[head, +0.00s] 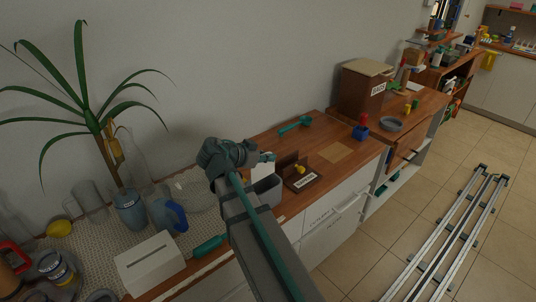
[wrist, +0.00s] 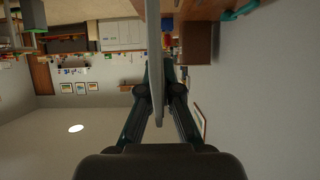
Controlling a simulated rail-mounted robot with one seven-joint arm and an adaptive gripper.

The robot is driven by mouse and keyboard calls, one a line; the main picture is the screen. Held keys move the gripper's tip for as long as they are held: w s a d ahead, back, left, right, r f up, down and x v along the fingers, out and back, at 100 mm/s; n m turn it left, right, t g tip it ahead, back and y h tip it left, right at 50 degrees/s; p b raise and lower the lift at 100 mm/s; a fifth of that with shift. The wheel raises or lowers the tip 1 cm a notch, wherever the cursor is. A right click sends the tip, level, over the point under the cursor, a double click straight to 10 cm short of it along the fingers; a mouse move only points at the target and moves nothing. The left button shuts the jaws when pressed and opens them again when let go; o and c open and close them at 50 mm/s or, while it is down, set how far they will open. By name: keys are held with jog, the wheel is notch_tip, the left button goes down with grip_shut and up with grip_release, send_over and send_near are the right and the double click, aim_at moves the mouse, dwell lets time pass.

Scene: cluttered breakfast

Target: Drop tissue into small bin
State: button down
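My gripper (head: 267,157) is above the counter, near the middle of the head view. A thin white tissue (head: 263,171) hangs below its fingertips. In the wrist view the tissue (wrist: 154,60) runs as a pale, edge-on strip between the two fingers, which close in on it. The small bin (head: 268,190) is a grey open container on the counter, just below the tissue and partly hidden by my arm. The tissue's lower edge is close to the bin's rim; I cannot tell whether it is inside. A white tissue box (head: 150,262) stands at the front left.
A brown wooden holder (head: 300,182) stands right beside the bin. Blue pitchers (head: 168,213), glass jars and a potted plant (head: 92,122) crowd the left. A teal scoop (head: 295,125) lies behind. A brown bread box (head: 363,88) and a blue cup (head: 361,132) are farther right.

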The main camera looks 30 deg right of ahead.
aim_at(268, 174)
jog(key=shift+f+b, duration=3.1)
jog(key=shift+f, duration=0.75)
jog(key=c, duration=1.2)
grip_release()
jog(key=shift+c, duration=0.2)
jog(key=shift+r+p, duration=1.1)
jog(key=shift+r, duration=1.9)
